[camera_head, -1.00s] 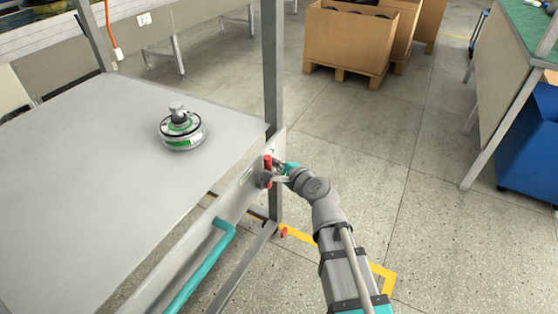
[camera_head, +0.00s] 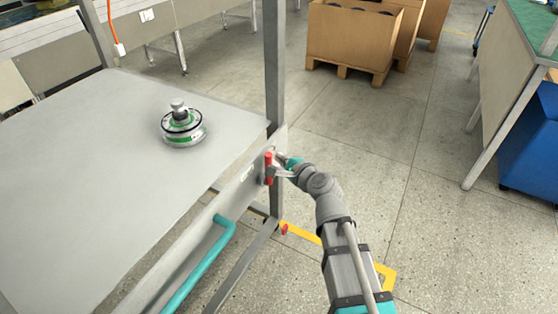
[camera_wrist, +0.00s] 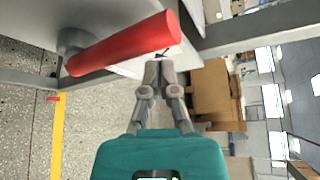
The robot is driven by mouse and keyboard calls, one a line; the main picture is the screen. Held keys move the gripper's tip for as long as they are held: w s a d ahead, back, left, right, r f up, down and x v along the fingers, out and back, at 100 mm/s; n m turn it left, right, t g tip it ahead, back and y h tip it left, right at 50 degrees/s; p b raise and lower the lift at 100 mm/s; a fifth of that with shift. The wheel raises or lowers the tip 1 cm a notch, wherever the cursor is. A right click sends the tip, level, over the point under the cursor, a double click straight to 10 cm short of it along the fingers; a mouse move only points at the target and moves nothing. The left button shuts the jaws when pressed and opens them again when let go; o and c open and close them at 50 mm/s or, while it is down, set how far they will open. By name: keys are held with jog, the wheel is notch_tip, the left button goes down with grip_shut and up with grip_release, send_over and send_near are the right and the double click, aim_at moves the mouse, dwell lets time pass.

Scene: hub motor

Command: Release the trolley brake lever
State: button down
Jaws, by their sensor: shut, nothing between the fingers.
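The trolley brake lever is a red cylindrical handle (camera_head: 268,167) on the trolley's side panel, near its right corner post. It stands roughly upright in the head view. In the wrist view the red handle (camera_wrist: 125,45) runs slanted across the upper left, with a grey pivot at its left end. My gripper (camera_head: 277,172) is just right of the handle. Its fingertips (camera_wrist: 160,66) are together and empty, beside the handle's lower edge in the wrist view. I cannot tell whether they touch it. The trolley (camera_head: 90,150) has a grey top and a teal handrail (camera_head: 205,262).
A round hub motor (camera_head: 184,128) stands on the trolley top. The grey corner post (camera_head: 274,70) rises close to my gripper. Cardboard boxes on a pallet (camera_head: 350,40) stand behind, and a bench (camera_head: 505,90) is at the right.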

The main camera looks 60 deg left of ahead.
jog(key=w+d, duration=0.2)
jog(key=d, duration=0.7)
jog(key=shift+w, duration=0.4)
dwell(0.5)
